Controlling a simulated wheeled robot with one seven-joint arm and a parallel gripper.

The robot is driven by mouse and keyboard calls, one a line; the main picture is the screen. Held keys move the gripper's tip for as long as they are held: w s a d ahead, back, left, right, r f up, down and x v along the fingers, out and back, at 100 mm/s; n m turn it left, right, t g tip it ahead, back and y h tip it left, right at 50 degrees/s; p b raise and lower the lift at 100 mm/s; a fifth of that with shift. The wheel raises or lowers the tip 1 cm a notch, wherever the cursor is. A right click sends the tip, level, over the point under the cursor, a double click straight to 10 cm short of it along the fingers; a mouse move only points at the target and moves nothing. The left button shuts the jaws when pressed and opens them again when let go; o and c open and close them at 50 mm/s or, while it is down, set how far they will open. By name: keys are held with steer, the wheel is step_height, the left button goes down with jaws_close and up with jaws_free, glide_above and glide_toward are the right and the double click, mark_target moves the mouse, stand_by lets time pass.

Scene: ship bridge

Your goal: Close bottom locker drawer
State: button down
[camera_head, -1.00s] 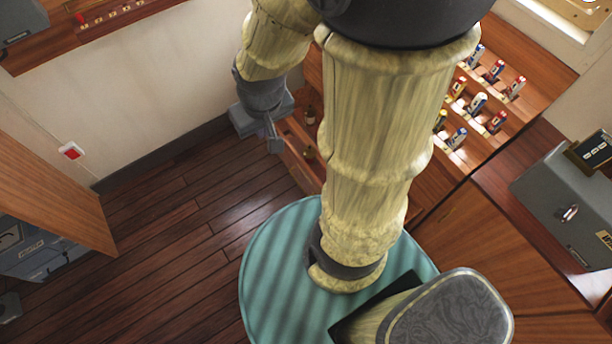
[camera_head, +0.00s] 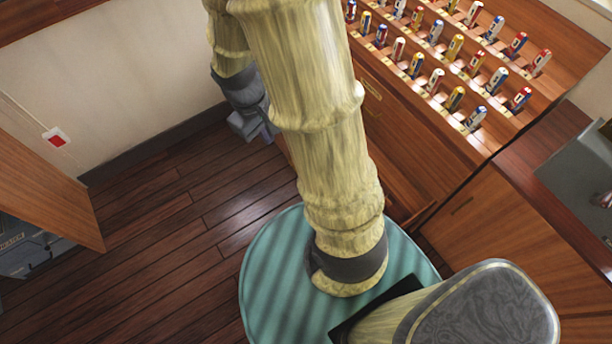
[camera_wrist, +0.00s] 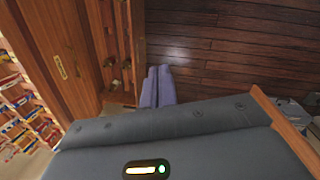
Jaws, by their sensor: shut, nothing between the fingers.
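The bottom locker drawer (camera_wrist: 138,35) stands open in the wrist view, with a few small dark items inside. Its wooden front runs up and down the picture, facing the floor on the right. My gripper (camera_wrist: 157,70) is shut and empty, its two fingers together just outside the drawer front, near its lower end in the picture. I cannot tell whether they touch it. In the head view my gripper (camera_head: 268,132) is low by the floor, partly behind my arm, and my arm hides most of the drawer. The wooden locker (camera_head: 400,120) shows to the right of my arm.
A sloped rack (camera_head: 460,60) of colourful cylinders tops the locker. A wooden cabinet (camera_head: 490,225) stands at the right. The dark plank floor (camera_head: 150,205) is clear left of my arm. A wooden panel (camera_head: 45,185) stands at the left, before a pale wall (camera_head: 130,75).

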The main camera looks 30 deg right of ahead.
steer(key=w+d+f+n+h+b, duration=0.2)
steer(key=w+f+n+h+b, duration=0.2)
steer(key=f+b, duration=1.1)
steer(key=w+d+f+n+h+b, duration=0.2)
steer(key=w+f+n+h+b, duration=0.3)
steer(key=f+b, duration=0.9)
steer(key=w+d+f+n+t+h+b, duration=0.1)
steer(key=w+f+n+h+b, duration=0.4)
steer(key=f+b, duration=1)
step_height(320, 180, down, 14)
steer(key=shift+w+d+f+n+h+b, duration=0.25)
steer(key=shift+d+n+h, duration=0.25)
steer(key=shift+h, duration=0.7)
steer(key=d+b, duration=0.7)
steer(key=d, duration=0.7)
steer(key=shift+w, duration=0.15)
